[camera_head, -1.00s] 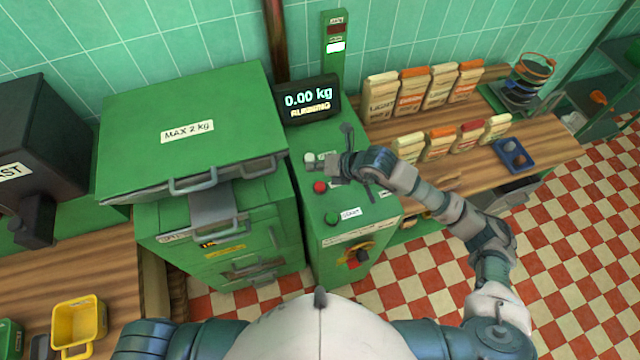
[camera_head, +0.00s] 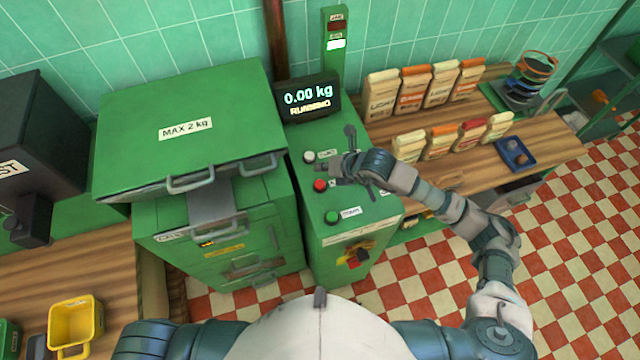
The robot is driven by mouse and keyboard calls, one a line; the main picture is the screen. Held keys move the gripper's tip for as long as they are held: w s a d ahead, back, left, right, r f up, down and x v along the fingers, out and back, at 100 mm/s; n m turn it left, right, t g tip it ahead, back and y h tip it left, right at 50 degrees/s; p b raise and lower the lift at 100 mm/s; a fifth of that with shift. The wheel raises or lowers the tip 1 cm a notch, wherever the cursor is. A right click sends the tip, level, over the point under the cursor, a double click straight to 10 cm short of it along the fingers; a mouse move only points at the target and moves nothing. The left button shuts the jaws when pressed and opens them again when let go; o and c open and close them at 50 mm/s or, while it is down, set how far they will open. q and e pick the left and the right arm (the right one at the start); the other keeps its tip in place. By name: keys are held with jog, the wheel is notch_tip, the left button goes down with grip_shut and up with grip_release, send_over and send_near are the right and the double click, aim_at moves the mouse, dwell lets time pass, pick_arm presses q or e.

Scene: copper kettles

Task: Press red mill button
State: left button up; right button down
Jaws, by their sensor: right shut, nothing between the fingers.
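The red mill button (camera_head: 320,185) is on the top panel of the green mill cabinet (camera_head: 360,225), between a white button (camera_head: 309,157) and a green button (camera_head: 332,216). My right gripper (camera_head: 337,168) is over this panel, just up and to the right of the red button in the picture. It is shut and empty. The red button is in plain sight, and I see no contact with it; the gripper's height over the panel is hard to judge. My left gripper is out of view.
A display (camera_head: 308,99) behind the panel reads 0.00 kg and RUNNING. A green box (camera_head: 188,130) marked MAX 2 kg stands to the left. Paper bags (camera_head: 411,90) and a blue tray (camera_head: 515,154) stand on the wooden counter at right. A yellow bin (camera_head: 76,325) is lower left.

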aim_at(322, 185)
notch_tip(322, 185, down, 5)
jog(key=b, duration=0.3)
jog(key=shift+f, duration=0.4)
jog(key=shift+f, duration=0.1)
dwell(0.9)
jog(key=shift+f+b, duration=0.25)
jog(key=shift+b, duration=0.3)
jog(key=shift+f+b, duration=0.5)
dwell(0.4)
jog(key=shift+s+r, duration=0.1)
jog(key=shift+r+p, duration=0.55)
jog(key=shift+r, duration=0.3)
